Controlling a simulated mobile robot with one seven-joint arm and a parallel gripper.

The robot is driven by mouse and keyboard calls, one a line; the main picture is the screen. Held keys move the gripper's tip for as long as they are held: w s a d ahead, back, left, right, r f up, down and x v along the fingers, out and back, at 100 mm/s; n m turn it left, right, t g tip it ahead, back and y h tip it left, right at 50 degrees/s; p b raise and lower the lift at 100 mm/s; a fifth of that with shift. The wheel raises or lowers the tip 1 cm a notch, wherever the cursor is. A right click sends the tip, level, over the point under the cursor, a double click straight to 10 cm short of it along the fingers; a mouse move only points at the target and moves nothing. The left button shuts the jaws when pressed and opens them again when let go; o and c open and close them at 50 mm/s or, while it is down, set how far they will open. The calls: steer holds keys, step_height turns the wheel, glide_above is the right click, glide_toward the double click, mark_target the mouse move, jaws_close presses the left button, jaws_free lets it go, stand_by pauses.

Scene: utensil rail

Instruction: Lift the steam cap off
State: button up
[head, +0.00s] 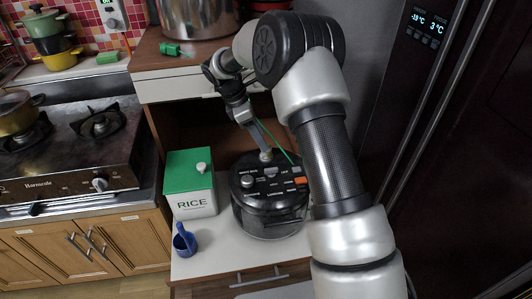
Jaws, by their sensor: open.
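The black rice cooker (262,215) stands on the white counter, with buttons and an orange key on its lid. A small light-grey round piece, which looks like the steam cap (266,156), sits at the back of the lid. My gripper (267,149) reaches down from behind, its fingertips at or just above this piece. The gripper is open. I cannot tell whether the fingers touch the cap or stand around it. A thin green line runs from the gripper down to the lid's right side.
A white RICE box (190,189) with a green lid stands left of the cooker. A blue scoop holder (184,242) is in front of it. The stove (70,150) is at left, and a dark fridge (440,130) at right. The counter's front has free room.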

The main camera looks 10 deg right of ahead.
steer(key=shift+s+b+x, duration=0.2)
steer(key=shift+b+x, duration=0.5)
steer(key=shift+x, duration=2.05)
steer(key=c, duration=1.2)
